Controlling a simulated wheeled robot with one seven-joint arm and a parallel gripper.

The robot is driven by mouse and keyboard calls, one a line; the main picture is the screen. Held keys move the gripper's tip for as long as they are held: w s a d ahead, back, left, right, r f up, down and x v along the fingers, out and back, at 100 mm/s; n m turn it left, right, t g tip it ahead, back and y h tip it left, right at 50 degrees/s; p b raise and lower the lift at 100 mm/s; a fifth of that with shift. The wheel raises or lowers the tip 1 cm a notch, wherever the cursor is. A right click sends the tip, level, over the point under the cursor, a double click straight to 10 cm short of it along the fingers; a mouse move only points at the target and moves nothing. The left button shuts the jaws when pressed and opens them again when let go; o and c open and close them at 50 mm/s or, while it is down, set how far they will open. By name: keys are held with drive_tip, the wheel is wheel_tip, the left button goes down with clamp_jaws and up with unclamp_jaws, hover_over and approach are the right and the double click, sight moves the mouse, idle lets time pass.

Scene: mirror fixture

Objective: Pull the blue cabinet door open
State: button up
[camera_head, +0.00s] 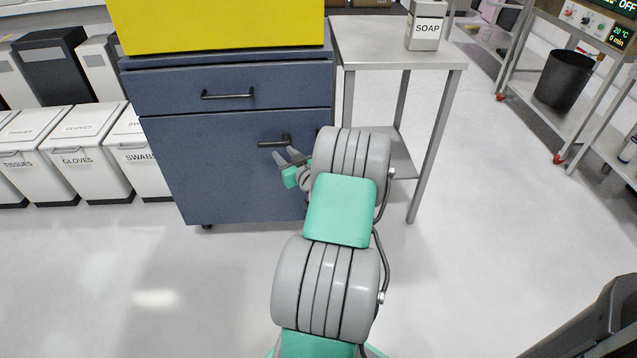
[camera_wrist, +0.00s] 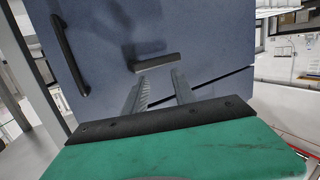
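The blue cabinet (camera_head: 228,140) stands ahead of me with a drawer above and a door (camera_head: 215,175) below. The door looks shut, flush with the cabinet front. A dark lever handle (camera_head: 272,142) sits near the door's upper right. My gripper (camera_head: 284,157) is just below and in front of this handle, partly hidden by my arm. In the wrist view, the lever handle (camera_wrist: 157,62) lies just beyond the two fingertips (camera_wrist: 158,79). The fingers are apart with nothing between them. I cannot tell whether a finger touches the handle.
A dark drawer handle (camera_head: 228,95) is above the door. A yellow box (camera_head: 220,25) sits on the cabinet. A metal side table (camera_head: 400,58) with a soap box (camera_head: 426,28) stands close on the right. White bins (camera_head: 85,150) stand left. The floor in front is clear.

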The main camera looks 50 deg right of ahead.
drive_tip(key=s+d+f+m+h+b, duration=0.25)
drive_tip(key=s+d+f+h, duration=0.3)
drive_tip(key=s+d, duration=0.3)
drive_tip(key=shift+m+g+y, duration=0.3)
drive_tip(key=shift+m+y, duration=0.05)
drive_tip(key=x, duration=0.7)
drive_tip(key=shift+w+d+f, duration=0.15)
drive_tip(key=shift+w+d, duration=0.05)
drive_tip(key=shift+w, duration=0.05)
clamp_jaws()
